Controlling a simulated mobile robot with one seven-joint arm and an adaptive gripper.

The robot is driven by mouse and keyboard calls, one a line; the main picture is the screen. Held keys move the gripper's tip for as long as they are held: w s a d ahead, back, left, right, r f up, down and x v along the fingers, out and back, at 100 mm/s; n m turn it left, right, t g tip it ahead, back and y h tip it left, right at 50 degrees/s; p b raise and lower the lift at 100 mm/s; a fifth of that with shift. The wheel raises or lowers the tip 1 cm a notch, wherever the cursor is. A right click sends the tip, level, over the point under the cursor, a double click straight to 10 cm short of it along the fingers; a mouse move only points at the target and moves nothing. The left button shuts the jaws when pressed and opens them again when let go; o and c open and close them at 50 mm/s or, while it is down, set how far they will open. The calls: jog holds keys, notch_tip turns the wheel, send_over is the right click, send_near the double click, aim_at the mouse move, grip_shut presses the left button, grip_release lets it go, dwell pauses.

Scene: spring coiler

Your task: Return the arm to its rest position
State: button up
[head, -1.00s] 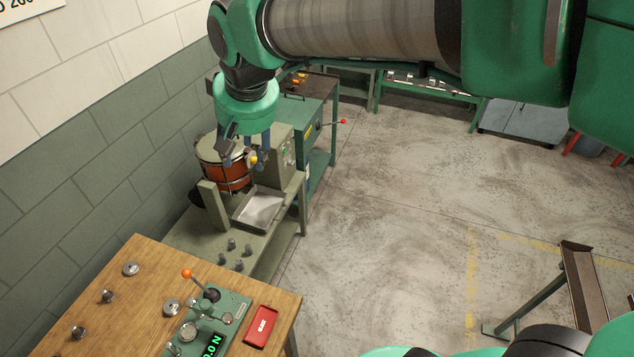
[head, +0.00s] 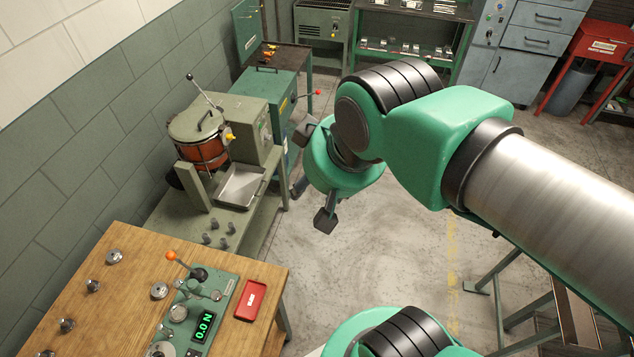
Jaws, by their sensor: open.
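My gripper (head: 314,177) is at the middle of the head view, on my green arm with its dark joint bands. Its dark fingertips are spread wide apart, one at the upper left and one at the lower right. Nothing shows between them. In the picture it is right of the coiler machine (head: 262,132) and its metal tray (head: 240,186), over the floor side. It appears clear of both. Part of the gripper is hidden behind its own green wrist.
A wooden bench (head: 105,310) with a green force tester (head: 205,322) and a red tray (head: 250,300) fills the lower left. A green cabinet (head: 268,92) stands behind the machine. A dark-topped stand (head: 575,310) is at lower right. Concrete floor (head: 400,240) is open between.

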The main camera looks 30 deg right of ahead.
jog(key=shift+s+f, duration=0.1)
dwell(0.3)
notch_tip(320, 180, down, 12)
jog(key=b, duration=1.2)
jog(key=shift+f+b, duration=0.25)
jog(key=shift+b, duration=0.1)
